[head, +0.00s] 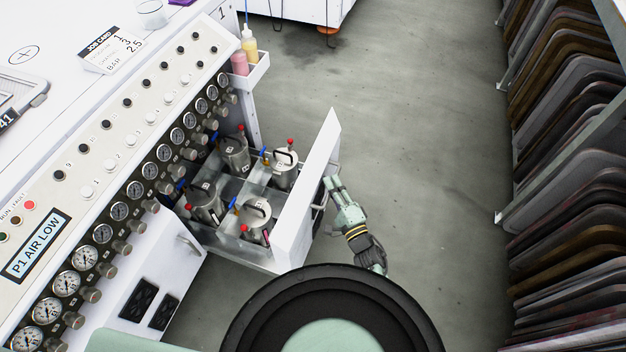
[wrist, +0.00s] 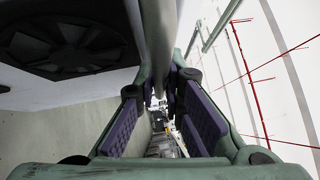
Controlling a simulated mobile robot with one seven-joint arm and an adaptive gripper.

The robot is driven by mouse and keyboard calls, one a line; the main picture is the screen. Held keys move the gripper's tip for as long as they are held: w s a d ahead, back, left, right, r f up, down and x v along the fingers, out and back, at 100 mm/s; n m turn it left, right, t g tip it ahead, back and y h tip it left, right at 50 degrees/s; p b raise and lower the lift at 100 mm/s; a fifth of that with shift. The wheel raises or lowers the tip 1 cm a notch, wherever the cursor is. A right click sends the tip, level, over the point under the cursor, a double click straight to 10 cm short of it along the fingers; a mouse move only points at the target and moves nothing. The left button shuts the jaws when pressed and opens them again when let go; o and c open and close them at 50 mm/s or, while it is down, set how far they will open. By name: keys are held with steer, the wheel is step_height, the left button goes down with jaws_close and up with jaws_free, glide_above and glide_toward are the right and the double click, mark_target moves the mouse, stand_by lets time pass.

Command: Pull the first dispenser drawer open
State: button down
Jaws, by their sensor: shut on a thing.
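The dispenser drawer (head: 308,195) stands pulled out from the white cabinet, its white front facing right. Several metal canisters with red knobs, such as one canister (head: 284,170), stand upright inside it in divided compartments. The drawer has a bar handle (head: 320,197) on its front. My gripper (head: 331,186) is at this handle on the outer side of the drawer front. In the wrist view the purple-padded fingers (wrist: 165,105) stand either side of a grey bar (wrist: 158,40), and my gripper is shut on it. The exact finger contact is partly hidden.
The control panel (head: 75,225) with gauges and knobs runs along the cabinet at left. A rack of dark boards (head: 570,150) stands at right. The grey floor (head: 420,110) between is clear.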

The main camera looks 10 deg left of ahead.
steer(key=shift+s+d+b, duration=0.1)
steer(key=shift+s+d, duration=0.1)
steer(key=shift+d, duration=0.65)
steer(key=shift+s+d+b, duration=0.1)
steer(key=shift+s+d, duration=0.05)
steer(key=shift+d, duration=0.65)
steer(key=shift+s+d+b, duration=0.1)
steer(key=shift+s+d, duration=0.1)
steer(key=shift+d, duration=0.65)
steer(key=c, duration=1.7)
jaws_free()
steer(key=shift+r, duration=0.1)
